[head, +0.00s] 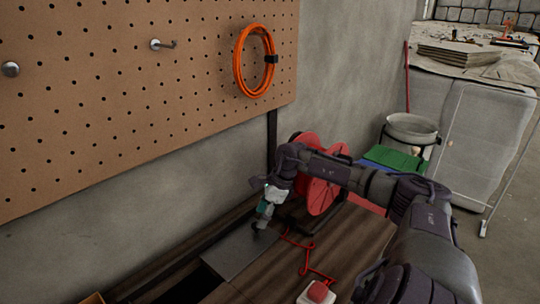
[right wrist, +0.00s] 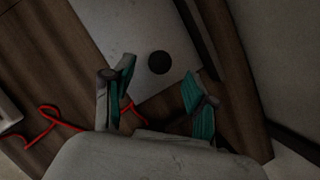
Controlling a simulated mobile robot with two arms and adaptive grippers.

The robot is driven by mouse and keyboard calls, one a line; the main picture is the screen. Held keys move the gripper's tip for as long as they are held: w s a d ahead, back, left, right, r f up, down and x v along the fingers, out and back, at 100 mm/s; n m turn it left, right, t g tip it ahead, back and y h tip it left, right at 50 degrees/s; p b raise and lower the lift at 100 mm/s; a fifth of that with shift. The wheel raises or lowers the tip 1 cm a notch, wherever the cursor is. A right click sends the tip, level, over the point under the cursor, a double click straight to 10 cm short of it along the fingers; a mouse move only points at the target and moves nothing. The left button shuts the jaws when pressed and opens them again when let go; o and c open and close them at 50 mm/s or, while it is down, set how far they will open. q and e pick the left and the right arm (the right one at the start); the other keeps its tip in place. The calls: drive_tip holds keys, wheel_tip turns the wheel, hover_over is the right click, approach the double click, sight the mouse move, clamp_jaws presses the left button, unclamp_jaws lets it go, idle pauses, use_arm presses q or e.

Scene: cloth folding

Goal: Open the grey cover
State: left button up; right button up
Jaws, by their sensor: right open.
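The grey cover (head: 232,254) is a flat plate lying in the dark wooden top, near the wall. In the right wrist view the cover (right wrist: 112,28) carries a round black knob (right wrist: 159,62). My right gripper (head: 261,222) points down over the far end of the cover. In the right wrist view its two teal-padded fingers (right wrist: 158,88) are apart, with the knob showing between and just beyond them; nothing is held. I cannot tell whether the fingers touch the knob. My left gripper is not in view.
A red cable reel (head: 322,172) stands close beside my right gripper. Its loose red cord (head: 306,262) runs over the wood to a box with a red button (head: 318,292). A dark gap (head: 198,284) lies left of the cover. The pegboard wall (head: 130,100) rises behind.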

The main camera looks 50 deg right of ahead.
drive_tip(key=v, duration=0.9)
